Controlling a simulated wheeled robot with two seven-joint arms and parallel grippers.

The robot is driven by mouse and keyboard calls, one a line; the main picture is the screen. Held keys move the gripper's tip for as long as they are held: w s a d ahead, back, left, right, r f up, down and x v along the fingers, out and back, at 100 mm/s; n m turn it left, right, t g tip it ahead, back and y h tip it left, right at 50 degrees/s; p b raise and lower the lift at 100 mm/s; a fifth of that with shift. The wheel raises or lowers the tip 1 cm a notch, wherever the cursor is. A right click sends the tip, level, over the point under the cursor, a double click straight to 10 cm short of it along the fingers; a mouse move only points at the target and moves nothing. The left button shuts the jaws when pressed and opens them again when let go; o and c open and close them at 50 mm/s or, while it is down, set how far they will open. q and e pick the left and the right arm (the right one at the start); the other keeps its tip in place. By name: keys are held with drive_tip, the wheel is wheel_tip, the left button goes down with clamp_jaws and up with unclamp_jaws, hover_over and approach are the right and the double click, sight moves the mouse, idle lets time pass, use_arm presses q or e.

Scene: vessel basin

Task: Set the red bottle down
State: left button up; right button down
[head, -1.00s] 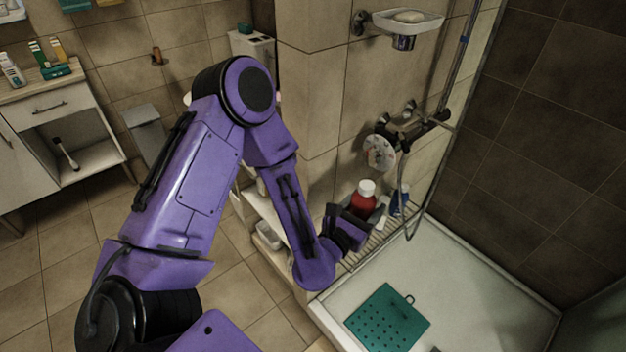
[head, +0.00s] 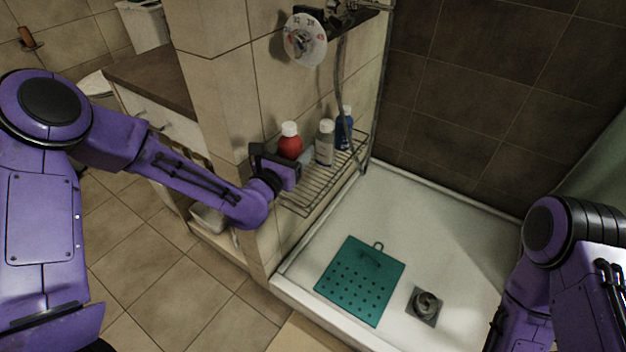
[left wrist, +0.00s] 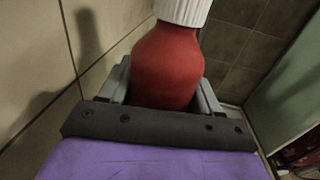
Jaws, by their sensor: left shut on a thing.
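The red bottle (head: 290,143) with a white cap stands upright at the left end of the wire shelf (head: 318,184) on the tiled wall. My left gripper (head: 284,166) is shut on it. In the left wrist view the red bottle (left wrist: 168,66) fills the space between the fingers of my left gripper (left wrist: 166,90). Its lower part is hidden, so I cannot tell whether its base touches the shelf. My right arm shows at the right edge of the head view; its gripper is out of frame.
A grey bottle (head: 325,144) and a blue bottle (head: 344,130) stand on the shelf, right of the red bottle. A shower hose hangs behind them. Below are a white shower tray (head: 455,215), a teal perforated mat (head: 360,280) and a drain (head: 424,306).

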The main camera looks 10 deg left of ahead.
use_arm(q)
wheel_tip(320, 180, down, 9)
drive_tip(key=shift+r+b, duration=0.1)
drive_tip(key=shift+b, duration=0.6)
drive_tip(key=shift+f+b, duration=0.3)
drive_tip(key=o, duration=1.3)
